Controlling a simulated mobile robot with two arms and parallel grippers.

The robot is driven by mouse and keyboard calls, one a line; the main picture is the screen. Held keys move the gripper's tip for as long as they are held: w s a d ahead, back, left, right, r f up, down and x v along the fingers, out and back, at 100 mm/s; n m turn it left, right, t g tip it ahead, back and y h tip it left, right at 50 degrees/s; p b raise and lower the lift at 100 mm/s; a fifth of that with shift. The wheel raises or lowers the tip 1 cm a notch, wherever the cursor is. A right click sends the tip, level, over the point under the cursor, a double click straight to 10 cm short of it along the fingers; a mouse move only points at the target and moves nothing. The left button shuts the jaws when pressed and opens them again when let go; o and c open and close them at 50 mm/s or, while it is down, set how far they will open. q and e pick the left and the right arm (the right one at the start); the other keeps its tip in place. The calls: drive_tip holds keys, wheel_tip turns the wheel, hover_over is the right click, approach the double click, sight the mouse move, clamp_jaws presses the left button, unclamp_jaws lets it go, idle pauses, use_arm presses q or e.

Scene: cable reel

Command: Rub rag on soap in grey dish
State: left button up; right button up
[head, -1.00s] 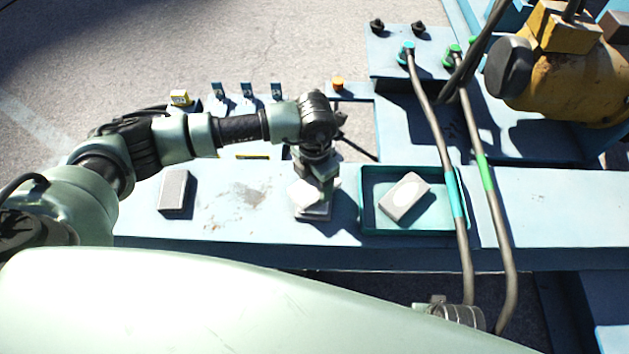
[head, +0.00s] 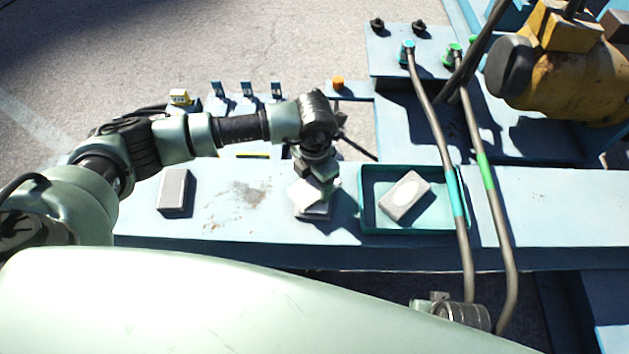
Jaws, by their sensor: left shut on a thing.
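My left gripper (head: 318,187) points down over the middle of the blue bench, shut on a thin white piece that looks like the rag (head: 303,198). Under it is a pale grey block or dish (head: 318,215), mostly hidden by the rag and gripper. I cannot tell whether the rag touches it, and no soap shows there. In the teal tray (head: 372,228) to the right lies a tilted grey rectangular piece (head: 392,206) with a pale oval (head: 406,193) on top, which may be soap in a dish.
A grey block (head: 173,190) lies on the blue bench (head: 235,228) at the left. Several small blue clips (head: 247,92) and an orange piece (head: 337,83) stand behind. The bench between left block and gripper is clear.

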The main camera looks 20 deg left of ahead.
use_arm(q)
drive_tip(key=shift+f, duration=0.1)
use_arm(e)
drive_tip(key=shift+s, duration=0.2)
drive_tip(key=shift+r, duration=0.1)
drive_tip(key=shift+w+r, duration=0.15)
drive_tip(key=shift+r, duration=0.1)
drive_tip(key=shift+f, duration=0.1)
idle(0.4)
